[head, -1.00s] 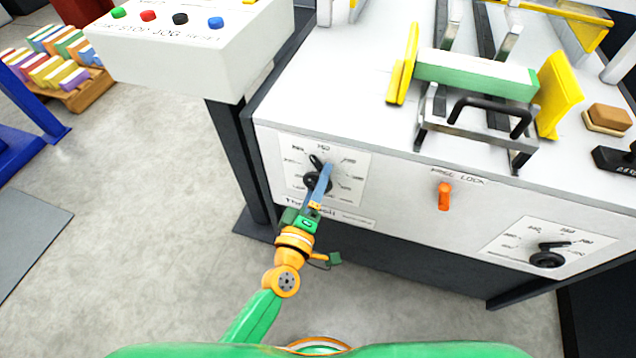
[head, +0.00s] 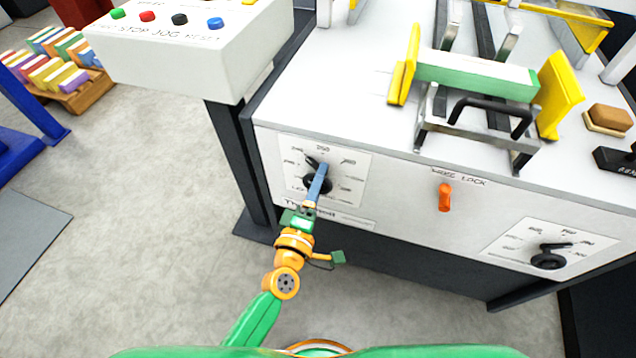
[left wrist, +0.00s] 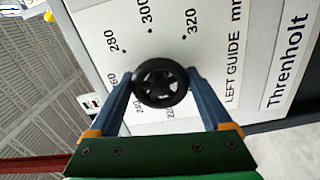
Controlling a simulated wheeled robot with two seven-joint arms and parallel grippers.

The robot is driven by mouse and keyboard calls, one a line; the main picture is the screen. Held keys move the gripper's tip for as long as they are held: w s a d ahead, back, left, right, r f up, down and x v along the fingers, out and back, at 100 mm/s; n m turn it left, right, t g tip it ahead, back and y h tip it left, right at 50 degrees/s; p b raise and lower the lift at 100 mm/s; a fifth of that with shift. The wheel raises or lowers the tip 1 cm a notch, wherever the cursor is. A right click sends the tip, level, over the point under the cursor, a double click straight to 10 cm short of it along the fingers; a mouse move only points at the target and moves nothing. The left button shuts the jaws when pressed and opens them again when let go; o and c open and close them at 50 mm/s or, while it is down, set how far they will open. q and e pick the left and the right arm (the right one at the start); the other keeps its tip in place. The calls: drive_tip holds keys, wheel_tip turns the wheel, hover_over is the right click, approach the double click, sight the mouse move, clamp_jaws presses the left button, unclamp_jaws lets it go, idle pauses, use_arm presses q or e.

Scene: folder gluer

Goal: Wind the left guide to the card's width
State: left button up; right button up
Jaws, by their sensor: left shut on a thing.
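The left guide (head: 404,72) is an upright yellow plate on the machine top, at the left end of the green-sided card stack (head: 478,76). I cannot tell whether they touch. Another yellow plate (head: 557,95) stands at the stack's right end. The black left guide knob (head: 309,185) is on the front panel's dial. My left gripper (head: 321,170) is shut on it; in the left wrist view its blue fingers lie on both sides of the round black knob (left wrist: 160,84). Numbers 280, 300 and 320 show on the dial plate (left wrist: 222,50). My right gripper is not in view.
An orange lock lever (head: 445,196) and a second dial knob (head: 547,260) are on the same panel, to the right. A white button box (head: 185,55) overhangs at the left. The grey floor (head: 130,210) there is clear.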

use_arm(q)
drive_tip(key=o, duration=1.2)
drive_tip(key=shift+c, duration=0.2)
drive_tip(key=shift+s, duration=0.15)
drive_tip(key=v, duration=0.7)
drive_tip(key=shift+f, duration=0.1)
